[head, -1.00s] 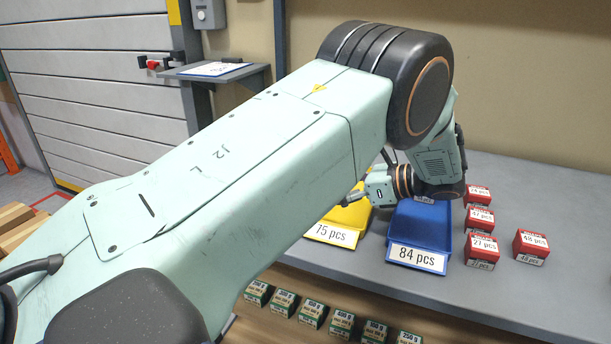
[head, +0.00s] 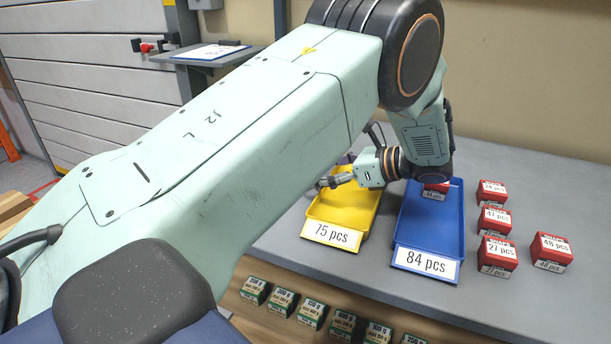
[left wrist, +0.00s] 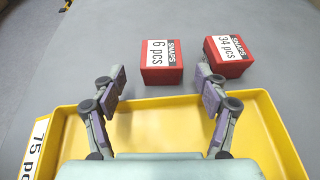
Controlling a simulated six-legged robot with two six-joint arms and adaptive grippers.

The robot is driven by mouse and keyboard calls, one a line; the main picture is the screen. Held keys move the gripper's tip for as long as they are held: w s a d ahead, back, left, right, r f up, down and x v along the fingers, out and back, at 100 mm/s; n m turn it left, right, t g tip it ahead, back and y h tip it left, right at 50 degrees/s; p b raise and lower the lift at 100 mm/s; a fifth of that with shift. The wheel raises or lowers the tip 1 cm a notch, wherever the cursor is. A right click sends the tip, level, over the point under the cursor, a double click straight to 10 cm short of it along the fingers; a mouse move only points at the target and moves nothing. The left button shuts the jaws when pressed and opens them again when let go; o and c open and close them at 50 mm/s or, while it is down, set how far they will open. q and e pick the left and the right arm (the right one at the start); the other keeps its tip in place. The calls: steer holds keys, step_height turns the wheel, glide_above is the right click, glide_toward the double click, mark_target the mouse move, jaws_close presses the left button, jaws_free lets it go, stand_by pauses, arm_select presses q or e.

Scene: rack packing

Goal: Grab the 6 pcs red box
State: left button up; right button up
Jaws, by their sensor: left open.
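The red 6 pcs box (left wrist: 161,64) stands on the grey table just beyond the yellow tray's edge in the left wrist view. My left gripper (left wrist: 160,88) is open and empty over the yellow tray (left wrist: 180,125); its fingers are on either side of the box's line, short of it and not touching it. In the head view my left gripper (head: 328,183) is above the yellow tray (head: 358,218). The 6 pcs box is not visible in the head view, probably hidden by my arm. My right gripper is not in view.
A red 34 pcs box (left wrist: 229,56) stands close right of the 6 pcs box. A blue 84 pcs tray (head: 428,235) lies beside the yellow one. Several red boxes (head: 495,219) stand right of it. Several small green boxes (head: 312,313) sit on a lower shelf.

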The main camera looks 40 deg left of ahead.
arm_select(q)
steer(key=b+x, duration=0.1)
steer(key=x, duration=0.3)
steer(key=shift+a+f, duration=0.1)
steer(key=shift+f, duration=0.05)
steer(key=shift+a, duration=0.2)
